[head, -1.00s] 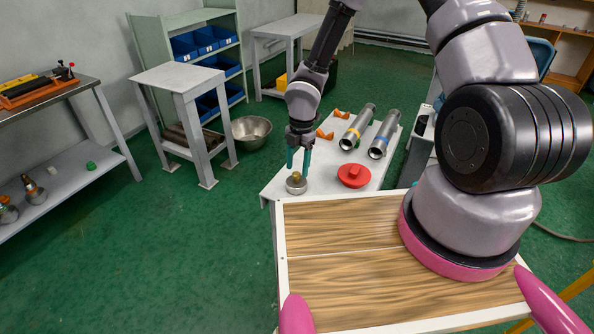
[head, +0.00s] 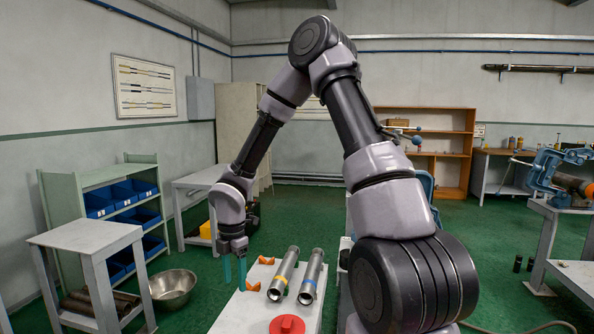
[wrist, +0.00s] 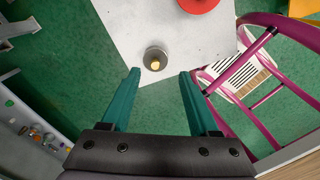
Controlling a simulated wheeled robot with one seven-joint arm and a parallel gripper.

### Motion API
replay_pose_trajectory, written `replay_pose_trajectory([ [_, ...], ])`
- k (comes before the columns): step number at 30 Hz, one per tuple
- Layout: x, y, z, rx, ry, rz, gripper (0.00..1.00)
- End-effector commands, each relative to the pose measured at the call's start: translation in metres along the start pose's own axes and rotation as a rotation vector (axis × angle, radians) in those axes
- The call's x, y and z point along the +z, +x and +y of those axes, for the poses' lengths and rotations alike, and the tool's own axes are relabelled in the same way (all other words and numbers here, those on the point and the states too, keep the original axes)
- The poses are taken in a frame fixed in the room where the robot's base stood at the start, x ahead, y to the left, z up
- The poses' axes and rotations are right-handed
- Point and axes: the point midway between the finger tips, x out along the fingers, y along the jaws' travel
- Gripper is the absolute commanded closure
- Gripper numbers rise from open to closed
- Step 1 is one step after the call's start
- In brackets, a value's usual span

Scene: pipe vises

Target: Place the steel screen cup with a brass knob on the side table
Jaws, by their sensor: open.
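The steel screen cup with its brass knob (wrist: 155,60) stands upright on the pale worktable (wrist: 120,30), near its edge, in the wrist view. It is out of sight in the head view. My gripper (wrist: 160,75) is open, and its two green fingers point towards the cup with nothing between them. The cup appears just beyond the fingertips, apart from them.
A metal bowl (head: 172,290) sits on the floor beside the side table, with a blue-bin shelf (head: 60,200) behind.

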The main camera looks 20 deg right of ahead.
Motion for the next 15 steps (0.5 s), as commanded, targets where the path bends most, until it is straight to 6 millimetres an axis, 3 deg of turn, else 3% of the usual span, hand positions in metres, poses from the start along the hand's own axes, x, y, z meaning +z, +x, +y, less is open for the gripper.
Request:
replay_pose_trajectory([
  [1,0.014,-0.024,-0.004,0.021,0.102,-0.042,0.39],
  [6,0.049,-0.098,-0.031,0.098,0.538,-0.126,0.39],
  [15,0.070,-0.217,-0.097,0.320,1.312,-0.068,0.39],
])
